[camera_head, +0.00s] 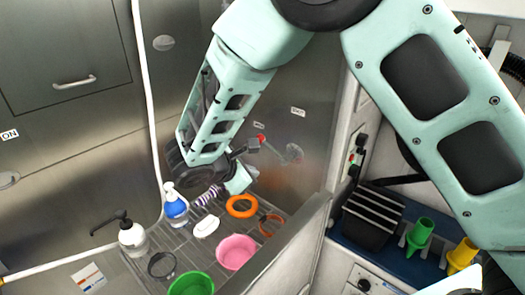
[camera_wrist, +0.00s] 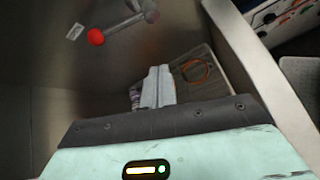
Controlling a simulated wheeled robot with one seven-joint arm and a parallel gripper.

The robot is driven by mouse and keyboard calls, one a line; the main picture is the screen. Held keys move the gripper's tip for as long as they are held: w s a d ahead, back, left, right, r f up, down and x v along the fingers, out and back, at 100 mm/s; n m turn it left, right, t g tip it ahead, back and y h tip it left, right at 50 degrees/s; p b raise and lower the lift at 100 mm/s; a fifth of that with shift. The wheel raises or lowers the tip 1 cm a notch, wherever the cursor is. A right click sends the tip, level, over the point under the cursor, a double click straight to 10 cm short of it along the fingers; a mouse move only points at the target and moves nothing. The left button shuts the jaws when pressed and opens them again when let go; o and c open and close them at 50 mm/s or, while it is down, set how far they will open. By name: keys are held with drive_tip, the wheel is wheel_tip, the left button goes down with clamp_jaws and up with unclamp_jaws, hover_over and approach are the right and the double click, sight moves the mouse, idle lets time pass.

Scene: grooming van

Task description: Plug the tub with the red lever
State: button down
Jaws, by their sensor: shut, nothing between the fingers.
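The red lever (camera_head: 260,139) has a red knob on a metal rod, fixed to the tub's steel back wall near a round plate (camera_head: 291,153). In the wrist view the red knob (camera_wrist: 95,37) is at the upper left, with its rod running up and right. The tub (camera_head: 280,255) is steel with a slatted floor; I cannot make out its drain. My gripper (camera_head: 240,180) is shut and empty, pointing down inside the tub, below and left of the knob and apart from it. Its closed fingers (camera_wrist: 158,84) show in the wrist view.
A black-topped pump bottle (camera_head: 132,238) stands left. Green (camera_head: 419,234) and yellow (camera_head: 462,254) cups stand right, outside.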

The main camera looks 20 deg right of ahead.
drive_tip(key=w, duration=0.1)
drive_tip(key=w+a+n+t, duration=0.1)
drive_tip(key=w, duration=0.1)
drive_tip(key=w+n+t, duration=0.1)
drive_tip(key=shift+w+a+f+h, duration=0.15)
drive_tip(key=shift+a+f+h, duration=0.15)
drive_tip(key=shift+f, duration=0.1)
drive_tip(key=w+d+f+p, duration=0.1)
drive_tip(key=w+d+p, duration=0.4)
drive_tip(key=d+p, duration=0.2)
drive_tip(key=shift+w+d, duration=0.15)
drive_tip(key=shift+d, duration=0.2)
drive_tip(key=shift+t+b, duration=0.3)
drive_tip(key=shift+b, duration=0.3)
